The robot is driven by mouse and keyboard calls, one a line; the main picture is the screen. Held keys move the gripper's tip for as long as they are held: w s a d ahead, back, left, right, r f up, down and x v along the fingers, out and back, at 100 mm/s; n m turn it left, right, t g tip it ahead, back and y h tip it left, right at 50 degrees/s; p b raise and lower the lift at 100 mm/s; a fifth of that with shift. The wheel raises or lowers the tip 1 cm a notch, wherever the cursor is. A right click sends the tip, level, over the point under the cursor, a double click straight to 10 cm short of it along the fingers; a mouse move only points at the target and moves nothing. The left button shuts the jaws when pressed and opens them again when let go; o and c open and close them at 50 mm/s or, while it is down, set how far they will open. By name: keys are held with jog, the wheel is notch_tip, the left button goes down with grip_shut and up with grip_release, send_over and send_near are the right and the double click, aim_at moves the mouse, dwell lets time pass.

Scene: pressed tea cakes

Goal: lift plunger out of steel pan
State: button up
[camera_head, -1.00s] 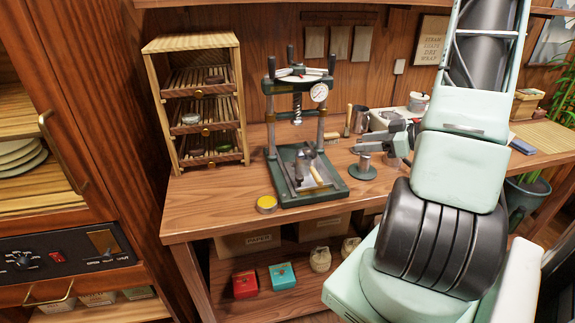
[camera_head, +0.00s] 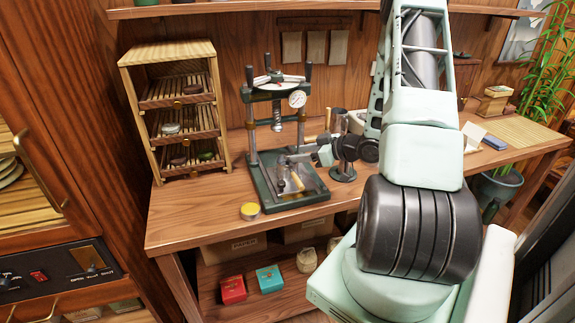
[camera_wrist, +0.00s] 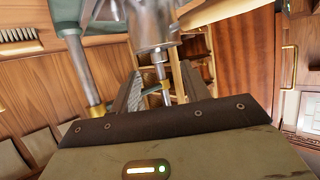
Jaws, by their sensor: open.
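The dark green press (camera_head: 259,178) stands on the bench. On its base is a steel cylindrical piece (camera_head: 283,182), partly hidden by my gripper. In the wrist view, which looks upside down, a steel cylinder (camera_wrist: 150,28) shows at the top edge, just beyond my fingers. I cannot tell where plunger and pan divide. My gripper (camera_head: 290,158) is open, reaching in from the right between the press columns, above the base. In the wrist view my open fingers (camera_wrist: 161,80) hold nothing; a column with a brass collar (camera_wrist: 165,97) shows between them, apparently behind.
The press's near column (camera_wrist: 84,72) stands close to my left finger in the wrist view. A wooden rack (camera_head: 140,115) is left of the press. A round-based stand (camera_head: 343,174) is to the right.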

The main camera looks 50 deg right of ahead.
aim_at(288, 155)
jog(key=x, duration=0.3)
jog(key=shift+w+a+f+p, duration=0.1)
jog(key=shift+w+f+p, duration=0.1)
jog(key=shift+p, duration=0.15)
grip_shut()
jog(key=shift+r, duration=0.15)
